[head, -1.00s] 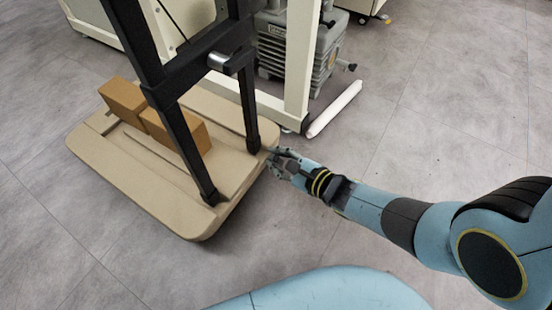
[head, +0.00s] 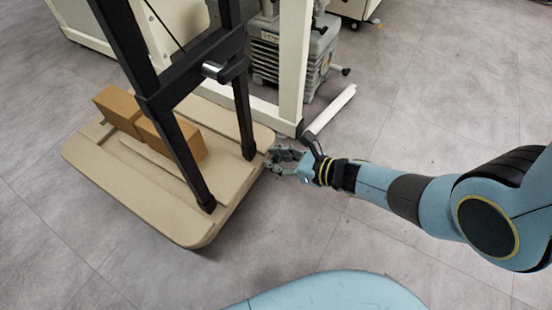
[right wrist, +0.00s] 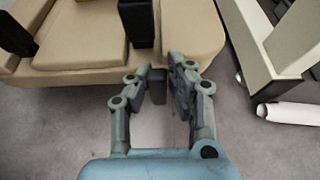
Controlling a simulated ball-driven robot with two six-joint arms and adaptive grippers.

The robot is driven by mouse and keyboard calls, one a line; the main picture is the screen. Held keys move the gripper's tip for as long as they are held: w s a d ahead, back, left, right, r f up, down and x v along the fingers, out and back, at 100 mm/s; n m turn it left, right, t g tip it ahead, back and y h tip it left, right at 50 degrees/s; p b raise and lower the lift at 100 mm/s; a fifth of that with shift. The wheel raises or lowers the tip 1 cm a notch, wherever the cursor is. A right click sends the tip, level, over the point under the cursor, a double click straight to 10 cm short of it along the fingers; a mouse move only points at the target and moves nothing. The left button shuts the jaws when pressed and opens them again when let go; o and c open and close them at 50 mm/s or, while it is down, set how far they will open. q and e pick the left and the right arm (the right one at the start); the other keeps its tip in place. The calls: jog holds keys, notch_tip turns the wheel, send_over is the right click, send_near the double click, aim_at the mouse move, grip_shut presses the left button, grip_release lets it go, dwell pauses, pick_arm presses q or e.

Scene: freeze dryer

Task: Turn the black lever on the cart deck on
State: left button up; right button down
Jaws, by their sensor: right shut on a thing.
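The cart's beige deck (head: 120,190) stands low on the floor at the left, with black uprights rising from it. My left gripper is not in view.
Two brown boxes (head: 170,139) rest on the deck. A crossbar with a metal cylinder (head: 212,70) joins the uprights. A cream frame (head: 294,70) with a grey pump (head: 262,48) stands behind, and a white tube (head: 330,108) lies beside it. Floor at right is clear.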

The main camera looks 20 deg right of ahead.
jog(key=shift+s+a+f, duration=0.2)
jog(key=shift+s+a, duration=0.1)
jog(key=shift+s, duration=0.05)
jog(key=c, duration=1.2)
grip_release()
jog(key=shift+c, duration=0.2)
jog(key=shift+w+r, duration=0.1)
jog(key=shift+w, duration=0.1)
jog(key=shift+d, duration=0.1)
jog(key=v, duration=1.2)
jog(key=shift+s, duration=0.1)
